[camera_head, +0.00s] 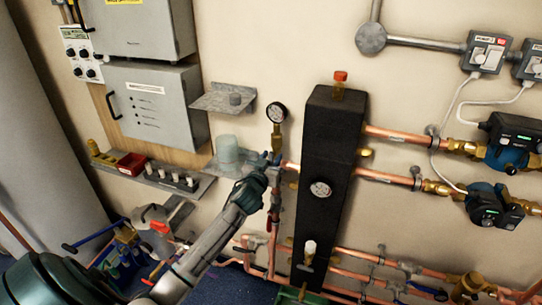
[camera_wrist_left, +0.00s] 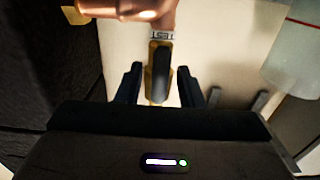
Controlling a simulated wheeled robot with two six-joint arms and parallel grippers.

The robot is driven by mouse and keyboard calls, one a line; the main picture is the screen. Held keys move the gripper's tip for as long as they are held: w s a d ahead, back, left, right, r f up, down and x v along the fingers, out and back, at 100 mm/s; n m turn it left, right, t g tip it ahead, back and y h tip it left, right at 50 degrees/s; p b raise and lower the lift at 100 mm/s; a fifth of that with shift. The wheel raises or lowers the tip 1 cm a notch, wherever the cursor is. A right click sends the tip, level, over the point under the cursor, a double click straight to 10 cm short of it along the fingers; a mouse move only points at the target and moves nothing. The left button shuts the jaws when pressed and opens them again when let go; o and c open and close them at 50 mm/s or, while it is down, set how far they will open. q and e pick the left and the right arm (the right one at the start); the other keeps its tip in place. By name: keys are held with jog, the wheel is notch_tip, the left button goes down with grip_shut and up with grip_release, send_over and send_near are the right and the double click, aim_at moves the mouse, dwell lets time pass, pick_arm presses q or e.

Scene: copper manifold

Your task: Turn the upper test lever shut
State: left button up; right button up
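The test lever (camera_wrist_left: 161,75) has a dark handle on a yellow-brass body, under a small tag reading TEST (camera_wrist_left: 163,35) and a copper pipe (camera_wrist_left: 140,10). My left gripper (camera_wrist_left: 159,70) is open, with one finger on each side of the lever and a gap visible on both sides. In the head view my left gripper (camera_head: 270,161) is at the valve below the round gauge (camera_head: 276,112), left of the black column (camera_head: 325,150). The gripper largely hides the lever there. My right gripper is not in view.
A shelf with a clear cup (camera_head: 228,150) is just left of the gripper; the cup also shows in the left wrist view (camera_wrist_left: 295,55). A small grey wall shelf (camera_head: 215,102) is above. Copper pipes (camera_head: 385,176) and blue pumps (camera_head: 508,157) are to the right.

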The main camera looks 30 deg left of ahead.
pick_arm(q)
jog(key=shift+w, duration=0.1)
grip_shut()
